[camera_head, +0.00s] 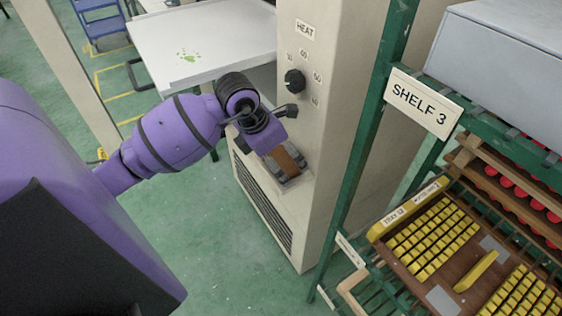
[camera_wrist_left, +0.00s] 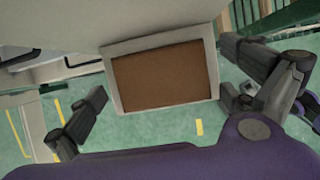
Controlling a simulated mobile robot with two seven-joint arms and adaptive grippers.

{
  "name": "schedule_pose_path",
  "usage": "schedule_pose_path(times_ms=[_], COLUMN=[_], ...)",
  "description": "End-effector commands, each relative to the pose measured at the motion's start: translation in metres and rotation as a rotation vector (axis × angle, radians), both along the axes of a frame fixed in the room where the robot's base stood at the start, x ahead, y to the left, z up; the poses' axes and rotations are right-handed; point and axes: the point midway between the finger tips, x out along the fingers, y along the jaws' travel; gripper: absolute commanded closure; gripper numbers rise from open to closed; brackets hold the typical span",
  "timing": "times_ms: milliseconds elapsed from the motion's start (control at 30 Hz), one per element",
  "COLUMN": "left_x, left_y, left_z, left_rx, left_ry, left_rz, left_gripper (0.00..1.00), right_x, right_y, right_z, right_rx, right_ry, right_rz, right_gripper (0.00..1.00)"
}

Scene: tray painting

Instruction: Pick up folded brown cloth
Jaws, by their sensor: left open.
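The folded brown cloth (camera_wrist_left: 163,78) shows as a flat brown rectangle inside a pale rim on the beige heater cabinet in the left wrist view. In the head view a brown patch of the cloth (camera_head: 285,158) shows low on the front of the cabinet (camera_head: 331,120), partly hidden by my gripper. My left gripper (camera_head: 284,164) is open in front of it. In the left wrist view its two fingers stand wide apart, one to each side of the cloth. I cannot tell whether they touch it. My right gripper is not in view.
A green rack labelled SHELF 3 (camera_head: 424,103) stands close on the right, with a tray of yellow pieces (camera_head: 416,277) and red pieces above. A white table (camera_head: 195,35) with green marks is behind my left arm. A knob (camera_head: 294,80) sits above the gripper.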

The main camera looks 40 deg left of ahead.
Motion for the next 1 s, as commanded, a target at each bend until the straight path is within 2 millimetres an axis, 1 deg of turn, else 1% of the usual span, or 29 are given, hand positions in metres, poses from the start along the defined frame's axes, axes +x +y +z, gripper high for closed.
schedule_pose_path(times_ms=[67,267,500,567,833,1000], left_x=[0.002,0.002,0.002,0.002,0.002,0.002], left_y=[-0.001,-0.001,-0.001,-0.001,-0.001,0.000], left_z=[-0.003,-0.004,-0.004,-0.004,-0.003,0.007], left_rx=[0.000,0.000,0.000,0.000,0.000,0.002], left_ry=[-0.001,-0.002,-0.001,-0.001,-0.001,-0.002], left_rz=[0.000,0.000,0.000,0.000,0.000,0.000], left_gripper=[0.00,0.00,0.31,0.39,0.39,0.39], right_x=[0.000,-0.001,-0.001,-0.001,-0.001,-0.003], right_y=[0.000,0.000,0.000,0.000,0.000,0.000], right_z=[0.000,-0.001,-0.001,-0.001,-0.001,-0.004], right_rx=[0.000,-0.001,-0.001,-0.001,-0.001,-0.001], right_ry=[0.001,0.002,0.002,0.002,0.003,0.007], right_rz=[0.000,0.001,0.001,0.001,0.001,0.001], right_gripper=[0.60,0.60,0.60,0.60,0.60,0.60])
